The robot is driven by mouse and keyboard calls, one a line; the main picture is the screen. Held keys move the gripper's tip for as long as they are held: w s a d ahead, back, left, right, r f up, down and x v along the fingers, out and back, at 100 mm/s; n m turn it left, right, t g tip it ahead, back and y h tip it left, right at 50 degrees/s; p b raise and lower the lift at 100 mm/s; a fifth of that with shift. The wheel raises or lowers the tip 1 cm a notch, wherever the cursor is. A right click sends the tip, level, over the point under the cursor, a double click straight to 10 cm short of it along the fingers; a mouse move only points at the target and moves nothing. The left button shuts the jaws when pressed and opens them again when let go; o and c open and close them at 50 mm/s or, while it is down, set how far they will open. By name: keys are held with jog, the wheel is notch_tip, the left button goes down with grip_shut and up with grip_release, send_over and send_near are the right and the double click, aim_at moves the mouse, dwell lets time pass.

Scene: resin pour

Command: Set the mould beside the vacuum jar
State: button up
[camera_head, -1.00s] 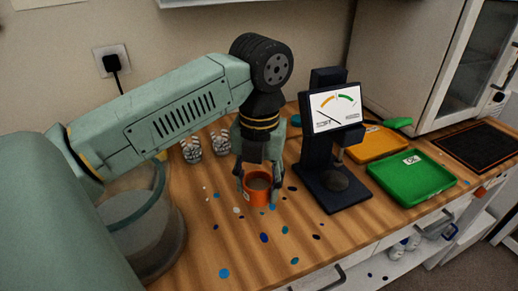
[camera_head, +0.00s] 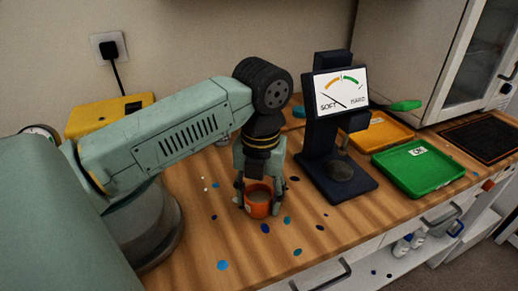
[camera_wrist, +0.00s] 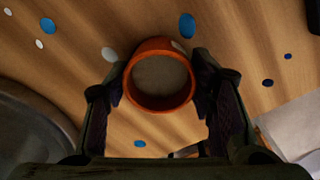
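The orange mould (camera_head: 258,207) is a round cup with a grey-brown surface inside. It is upright between the two fingers of my gripper (camera_head: 259,200), and it shows as an orange ring in the wrist view (camera_wrist: 161,104). The fingers press on both its sides. I cannot tell whether its base touches the bench.
A meter stand (camera_head: 337,172) is right of the mould. Beyond it are a green tray (camera_head: 448,176), an orange tray (camera_head: 376,138) and a dark mat (camera_head: 483,142). A yellow box (camera_head: 90,117) is behind my arm. Flat spots dot the bench (camera_head: 205,243) between mould and jar.

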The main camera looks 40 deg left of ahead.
jog(key=o, duration=0.3)
jog(key=shift+r, duration=0.1)
notch_tip(320, 180, up, 12)
jog(key=p, duration=0.5)
jog(key=shift+d, duration=0.1)
dwell(0.5)
